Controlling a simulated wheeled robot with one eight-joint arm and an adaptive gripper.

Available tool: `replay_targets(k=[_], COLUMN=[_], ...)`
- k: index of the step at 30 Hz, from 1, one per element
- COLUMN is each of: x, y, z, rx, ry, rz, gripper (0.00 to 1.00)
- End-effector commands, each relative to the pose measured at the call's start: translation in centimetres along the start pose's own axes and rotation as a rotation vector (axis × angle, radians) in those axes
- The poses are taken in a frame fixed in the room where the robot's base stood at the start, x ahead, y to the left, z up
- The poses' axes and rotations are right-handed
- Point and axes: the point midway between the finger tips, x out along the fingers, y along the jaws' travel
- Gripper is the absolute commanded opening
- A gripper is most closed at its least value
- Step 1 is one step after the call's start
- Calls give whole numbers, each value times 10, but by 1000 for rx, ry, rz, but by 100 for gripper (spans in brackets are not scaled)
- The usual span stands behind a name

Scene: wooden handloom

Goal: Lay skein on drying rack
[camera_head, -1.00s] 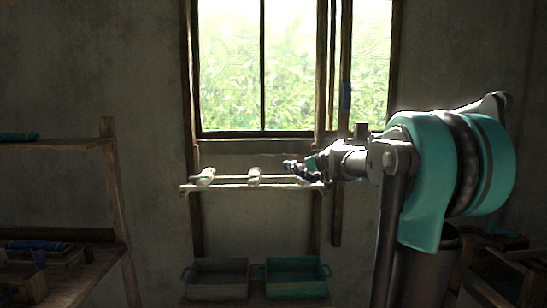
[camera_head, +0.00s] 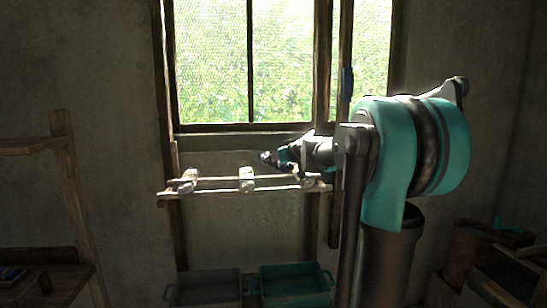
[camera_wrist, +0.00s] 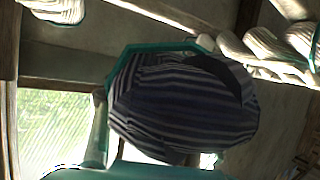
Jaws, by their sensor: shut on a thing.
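My gripper (camera_head: 274,157) is shut on a dark, pale-striped skein (camera_wrist: 185,108), which fills the middle of the wrist view. In the head view the skein is a small dark shape (camera_head: 265,156) at the gripper's tip. The wooden drying rack (camera_head: 216,191) has two rails below the window. Pale skeins lie across it at the left (camera_head: 189,181), middle (camera_head: 247,180) and right (camera_head: 307,181). My gripper appears above the rack, between the middle and right skeins; its exact depth is unclear. Pale skeins also show at the wrist view's top right (camera_wrist: 272,45).
A grey bin (camera_head: 205,287) and a teal bin (camera_head: 295,284) stand below the rack. A wooden shelf (camera_head: 68,190) is at the left. The window (camera_head: 245,70) is behind the rack. A basket (camera_head: 470,250) stands at the lower right.

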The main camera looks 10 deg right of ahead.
Motion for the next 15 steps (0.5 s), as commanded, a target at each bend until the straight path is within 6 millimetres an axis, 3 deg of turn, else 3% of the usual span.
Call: replay_targets(k=[15], x=[18], y=[0], z=[42], rx=[0], ry=[1], rz=[1], gripper=[11])
